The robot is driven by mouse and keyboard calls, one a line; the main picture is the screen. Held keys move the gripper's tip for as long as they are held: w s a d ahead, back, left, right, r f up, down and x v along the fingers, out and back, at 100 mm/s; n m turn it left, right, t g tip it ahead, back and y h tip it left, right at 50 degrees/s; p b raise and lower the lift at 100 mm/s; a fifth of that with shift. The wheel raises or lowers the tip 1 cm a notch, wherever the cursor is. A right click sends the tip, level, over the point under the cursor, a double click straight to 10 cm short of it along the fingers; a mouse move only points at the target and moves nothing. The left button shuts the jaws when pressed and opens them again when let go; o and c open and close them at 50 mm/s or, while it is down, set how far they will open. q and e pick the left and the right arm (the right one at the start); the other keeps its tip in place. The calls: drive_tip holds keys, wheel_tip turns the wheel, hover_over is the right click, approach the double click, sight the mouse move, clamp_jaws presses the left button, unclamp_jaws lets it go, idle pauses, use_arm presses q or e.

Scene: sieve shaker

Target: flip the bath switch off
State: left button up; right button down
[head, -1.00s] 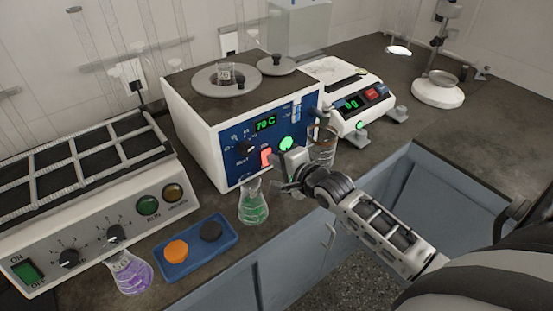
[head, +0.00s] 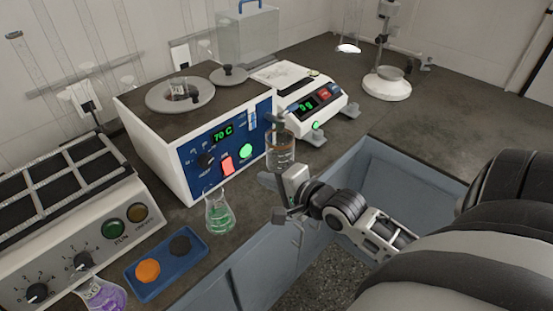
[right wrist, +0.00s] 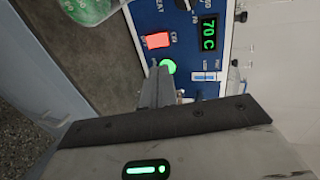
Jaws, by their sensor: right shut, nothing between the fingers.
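The water bath (head: 160,150) is a white box with a blue front panel and a dark top. Its display (head: 223,133) reads 70 C. Its red rocker switch (head: 227,164) glows, with a round green light (head: 246,151) to its right. My right gripper (head: 272,184) is shut and empty, in front of the panel and to the right of the switch, apart from it. In the right wrist view the shut fingers (right wrist: 156,88) show below the green light and the red switch (right wrist: 158,40). My left gripper is out of view.
A flask of green liquid (head: 219,215) stands before the bath. A beaker of brownish liquid (head: 280,155) is just behind my gripper. A blue tray (head: 140,283) with two discs, a purple flask (head: 103,296) and a shaker (head: 62,235) are left. A balance (head: 300,95) is right.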

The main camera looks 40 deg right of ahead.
drive_tip(key=shift+v, duration=1.1)
drive_tip(key=s+a+f+n+g, duration=0.2)
drive_tip(key=s+a+f+n, duration=0.3)
drive_tip(key=a+f+n, duration=0.2)
drive_tip(key=s+a+f+n+g, duration=0.2)
drive_tip(key=s+a+f+n, duration=0.3)
drive_tip(key=n, duration=0.7)
wheel_tip(320, 180, down, 4)
drive_tip(key=shift+a+r+y, duration=0.1)
drive_tip(key=shift+a+y, duration=0.3)
drive_tip(key=shift+a, duration=0.8)
